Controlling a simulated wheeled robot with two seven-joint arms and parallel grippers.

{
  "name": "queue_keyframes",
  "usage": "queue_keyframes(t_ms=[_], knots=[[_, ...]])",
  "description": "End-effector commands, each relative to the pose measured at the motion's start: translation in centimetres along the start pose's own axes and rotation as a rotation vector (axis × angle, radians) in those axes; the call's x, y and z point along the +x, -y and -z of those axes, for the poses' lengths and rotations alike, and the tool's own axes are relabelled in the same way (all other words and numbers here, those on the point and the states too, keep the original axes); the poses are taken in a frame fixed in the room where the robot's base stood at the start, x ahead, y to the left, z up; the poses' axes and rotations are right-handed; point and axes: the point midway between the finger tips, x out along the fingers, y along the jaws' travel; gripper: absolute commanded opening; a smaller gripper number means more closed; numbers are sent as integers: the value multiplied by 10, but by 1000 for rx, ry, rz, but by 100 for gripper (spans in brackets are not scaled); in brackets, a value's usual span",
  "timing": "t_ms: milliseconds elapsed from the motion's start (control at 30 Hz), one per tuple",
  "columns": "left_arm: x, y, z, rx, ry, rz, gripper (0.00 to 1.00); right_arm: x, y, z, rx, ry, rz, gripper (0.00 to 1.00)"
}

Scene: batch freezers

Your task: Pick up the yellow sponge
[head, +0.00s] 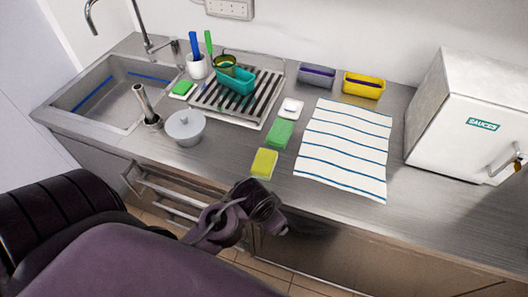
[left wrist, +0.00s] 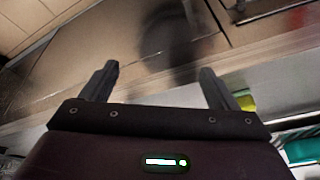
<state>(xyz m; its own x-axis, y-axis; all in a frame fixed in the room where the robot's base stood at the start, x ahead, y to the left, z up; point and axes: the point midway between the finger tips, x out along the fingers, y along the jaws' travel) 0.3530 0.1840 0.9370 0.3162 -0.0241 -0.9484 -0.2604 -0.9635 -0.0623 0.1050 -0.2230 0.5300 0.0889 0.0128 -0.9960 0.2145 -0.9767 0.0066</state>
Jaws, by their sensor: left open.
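The yellow sponge (head: 264,163) lies on the steel counter near its front edge, just in front of a green sponge (head: 280,133). My left gripper (head: 268,208) is in front of the counter edge, just below the yellow sponge in the head view and apart from it. In the left wrist view the left gripper (left wrist: 158,80) is open with nothing between its fingers. A small part of the yellow sponge (left wrist: 248,103) shows there beside the right-hand finger, partly hidden. My right gripper is not in view.
A striped cloth (head: 343,150) lies right of the sponges. A drying rack (head: 238,108) is behind. A rail handle (head: 165,195) sticks out from the cabinet front. A white sauces box (head: 462,115) stands far right.

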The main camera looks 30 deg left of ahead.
Motion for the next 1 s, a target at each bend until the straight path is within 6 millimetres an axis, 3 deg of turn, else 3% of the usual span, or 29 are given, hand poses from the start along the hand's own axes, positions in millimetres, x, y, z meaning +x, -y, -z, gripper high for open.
queue_keyframes(t_ms=[33, 100, 200, 400, 600, 667, 800, 900, 1000], knots=[[-23, 0, 14, 50, -34, 9, 82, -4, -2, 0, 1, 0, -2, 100], [-51, -4, 38, 189, -97, 30, 82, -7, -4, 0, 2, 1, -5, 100], [-68, -14, 69, 438, -184, 70, 82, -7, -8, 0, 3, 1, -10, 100], [-77, -36, 109, 927, -305, 151, 82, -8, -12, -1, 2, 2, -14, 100], [-68, -42, 127, 1546, -336, 245, 82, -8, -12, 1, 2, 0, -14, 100], [-61, -32, 126, 1770, -303, 266, 82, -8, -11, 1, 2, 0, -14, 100], [-46, 20, 108, 2241, -121, 245, 82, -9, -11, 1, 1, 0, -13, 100], [-45, 62, 92, 2441, 22, 181, 82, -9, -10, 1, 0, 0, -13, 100], [-48, 93, 81, 2546, 123, 120, 82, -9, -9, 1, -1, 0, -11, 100]])
